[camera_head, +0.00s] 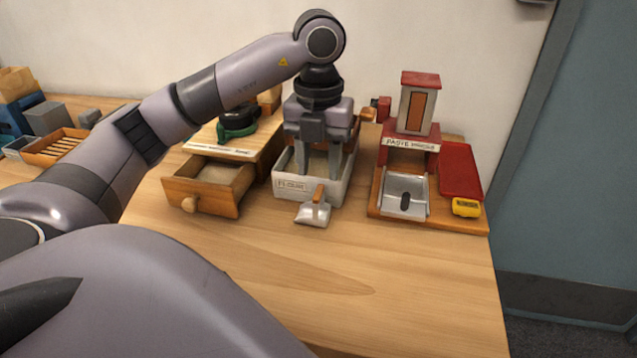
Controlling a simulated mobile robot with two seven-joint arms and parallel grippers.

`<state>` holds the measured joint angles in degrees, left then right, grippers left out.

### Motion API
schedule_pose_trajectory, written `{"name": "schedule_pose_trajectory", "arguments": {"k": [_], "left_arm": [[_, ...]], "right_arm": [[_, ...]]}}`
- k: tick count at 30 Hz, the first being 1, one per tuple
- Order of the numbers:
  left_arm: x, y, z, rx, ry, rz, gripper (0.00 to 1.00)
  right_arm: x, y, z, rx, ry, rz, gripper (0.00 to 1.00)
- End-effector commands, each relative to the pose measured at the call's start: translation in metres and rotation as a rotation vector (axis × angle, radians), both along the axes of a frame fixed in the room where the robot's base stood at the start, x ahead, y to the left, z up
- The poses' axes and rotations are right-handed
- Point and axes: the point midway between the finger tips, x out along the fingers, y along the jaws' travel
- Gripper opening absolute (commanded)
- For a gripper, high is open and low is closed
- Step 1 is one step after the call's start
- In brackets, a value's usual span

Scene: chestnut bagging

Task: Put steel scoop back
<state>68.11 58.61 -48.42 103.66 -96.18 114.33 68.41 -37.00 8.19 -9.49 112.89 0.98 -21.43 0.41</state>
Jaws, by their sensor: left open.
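The steel scoop (312,214) has a shiny metal pan and a brown handle. Its pan is at the front of the white bin on the wooden table, and its handle points up in front of the bin's labelled front wall. I cannot tell whether the handle touches the wall. My left gripper (319,173) points straight down over the white bin (293,187), its fingers apart, with nothing seen between them. The fingertips are just behind the scoop's handle, apart from it as far as I can see. My right gripper is not in view.
An open wooden drawer (205,190) is left of the bin. A red-topped dispenser (416,105) stands on a wooden board at the right, with a metal tray (404,194) and a yellow item (466,207). A slatted wooden tray (57,148) is far left. The front table area is clear.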

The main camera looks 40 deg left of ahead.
Motion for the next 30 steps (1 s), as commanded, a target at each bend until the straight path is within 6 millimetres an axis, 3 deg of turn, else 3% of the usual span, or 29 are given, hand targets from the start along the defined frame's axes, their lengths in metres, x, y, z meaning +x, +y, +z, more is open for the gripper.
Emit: {"name": "schedule_pose_trajectory", "arguments": {"k": [1,3,9,30], "left_arm": [[0.001,0.000,0.016,-0.001,-0.005,0.001,0.43],[0.000,0.000,0.027,0.001,-0.002,0.002,0.43],[0.000,0.000,0.049,0.001,-0.002,0.002,0.43],[0.000,0.000,0.056,0.000,0.001,0.001,0.43]], "right_arm": [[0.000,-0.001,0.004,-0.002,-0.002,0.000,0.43],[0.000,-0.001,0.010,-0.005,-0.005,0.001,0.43],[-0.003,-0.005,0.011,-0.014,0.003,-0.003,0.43],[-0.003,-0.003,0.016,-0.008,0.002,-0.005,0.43]]}}
